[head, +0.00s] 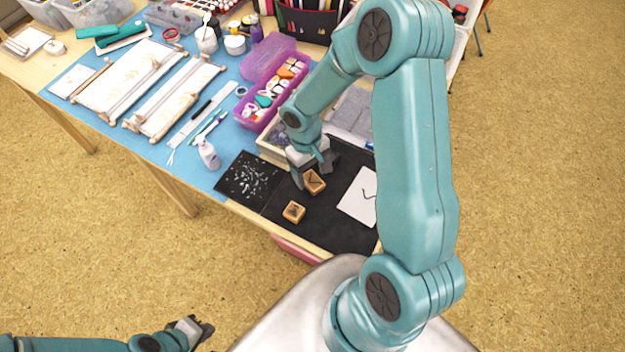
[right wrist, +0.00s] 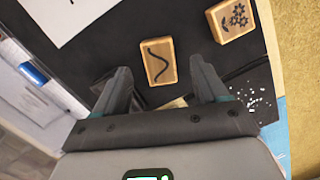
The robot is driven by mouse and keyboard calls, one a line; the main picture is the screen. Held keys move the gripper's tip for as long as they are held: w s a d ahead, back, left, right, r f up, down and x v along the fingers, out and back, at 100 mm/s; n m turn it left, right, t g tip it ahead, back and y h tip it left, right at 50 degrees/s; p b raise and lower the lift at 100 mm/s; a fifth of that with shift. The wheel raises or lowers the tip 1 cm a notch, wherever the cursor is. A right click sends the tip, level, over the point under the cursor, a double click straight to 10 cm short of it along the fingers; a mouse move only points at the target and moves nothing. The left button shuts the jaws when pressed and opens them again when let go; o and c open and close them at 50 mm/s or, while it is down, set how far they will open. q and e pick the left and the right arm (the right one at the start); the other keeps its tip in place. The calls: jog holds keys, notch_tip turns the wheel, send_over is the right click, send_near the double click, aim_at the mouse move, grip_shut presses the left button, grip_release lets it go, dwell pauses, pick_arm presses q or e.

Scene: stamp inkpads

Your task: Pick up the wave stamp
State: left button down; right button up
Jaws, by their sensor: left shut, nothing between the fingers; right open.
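The wave stamp (head: 314,181) is a small wooden block with a dark wavy line on its upper face. It lies on the black mat (head: 335,232). In the right wrist view the wave stamp (right wrist: 158,61) shows whole, beyond and between the fingers. My right gripper (head: 316,168) is open and empty, just above the stamp in the head view; I cannot tell whether it touches. A second stamp with a flower mark (right wrist: 231,19) lies apart from it, nearer the table edge in the head view (head: 293,211). My left gripper (head: 202,330) is shut and empty, low left, away from the table.
A white card with a dark line (head: 357,200) lies right of the stamps. A speckled black sheet (head: 248,182) lies to the left. A purple box (head: 262,88) of stamps, a spray bottle (head: 209,154) and a wooden tray stand behind. The mat's front is clear.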

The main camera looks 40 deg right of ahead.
aim_at(312, 180)
jog(key=shift+f, duration=1.6)
jog(key=c, duration=1.2)
jog(key=shift+r, duration=0.1)
notch_tip(312, 180, up, 20)
